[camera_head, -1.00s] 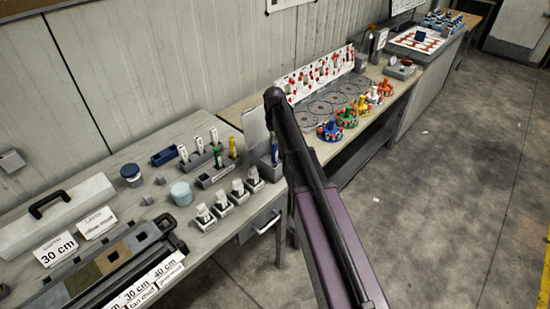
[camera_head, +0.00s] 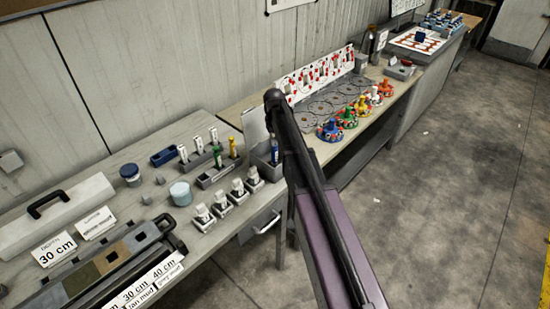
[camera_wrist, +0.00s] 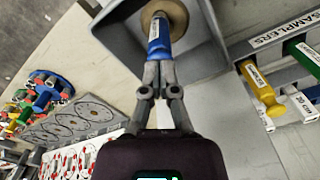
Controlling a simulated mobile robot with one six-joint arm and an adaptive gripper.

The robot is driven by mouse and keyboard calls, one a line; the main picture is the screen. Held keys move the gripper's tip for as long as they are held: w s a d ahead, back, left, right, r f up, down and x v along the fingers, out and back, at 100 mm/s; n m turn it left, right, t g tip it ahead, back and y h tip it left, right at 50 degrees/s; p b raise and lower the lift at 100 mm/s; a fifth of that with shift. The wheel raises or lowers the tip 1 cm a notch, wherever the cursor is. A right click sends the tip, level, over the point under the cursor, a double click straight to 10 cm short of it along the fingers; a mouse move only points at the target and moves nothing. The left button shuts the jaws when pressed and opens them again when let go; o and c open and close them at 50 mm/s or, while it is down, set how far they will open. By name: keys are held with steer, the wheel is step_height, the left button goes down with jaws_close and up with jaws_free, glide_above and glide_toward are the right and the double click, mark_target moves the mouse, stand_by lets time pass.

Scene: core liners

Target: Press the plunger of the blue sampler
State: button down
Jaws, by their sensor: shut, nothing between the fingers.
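The blue sampler (camera_wrist: 158,32) stands in a grey open box (camera_wrist: 208,25) in the wrist view, with a white label and a tan round disc (camera_wrist: 164,14) at its far end. My gripper (camera_wrist: 159,68) is shut and empty, its fingertips in line with the sampler's near blue end. I cannot tell whether they touch it. In the head view the blue sampler (camera_head: 275,153) shows in the grey box (camera_head: 262,163) at the bench's right end, just left of my arm. My gripper is not distinguishable there.
A rack with a yellow sampler (camera_wrist: 260,88) and a green sampler (camera_wrist: 306,54) lies to the right in the wrist view. White-labelled holders (camera_head: 219,205) stand nearby on the bench. Colored fittings (camera_head: 330,130) and a red-and-white board (camera_head: 315,75) occupy the farther bench.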

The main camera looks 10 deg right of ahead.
stand_by(0.6)
steer(key=shift+r+p, duration=3.4)
steer(key=shift+p, duration=0.1)
steer(key=s+f+b, duration=0.2)
steer(key=s, duration=1.2)
steer(key=s+f+m+b, duration=0.1)
steer(key=s+f+b, duration=0.2)
steer(key=s, duration=1.2)
